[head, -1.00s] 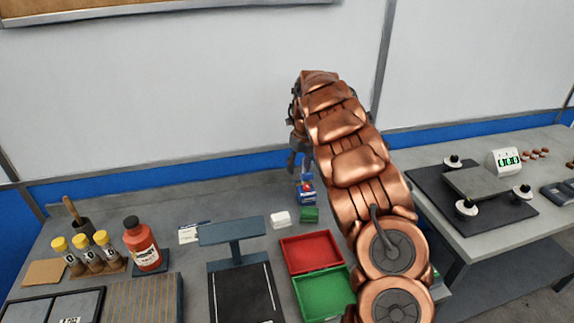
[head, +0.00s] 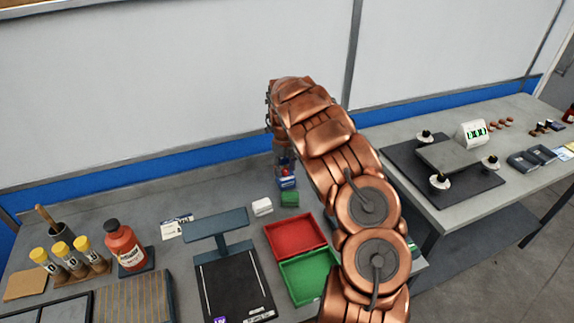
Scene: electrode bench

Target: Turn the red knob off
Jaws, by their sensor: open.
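A small blue box (head: 287,184) stands at the back of the bench, below the end of my arm. The red knob (head: 285,173) shows as a small red spot on its upper part. My gripper (head: 284,162) points down right above the knob, with its fingers at or around it. The gripper is open. The fingers are small and dark here, so I cannot tell whether they touch the knob. The knob's setting cannot be made out.
A green block (head: 290,199) and a white block (head: 262,207) lie just in front of the box. Red (head: 322,239) and green (head: 332,267) trays, a dark stand (head: 217,224) and an orange bottle (head: 122,244) are nearer. A second bench (head: 450,207) is at right.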

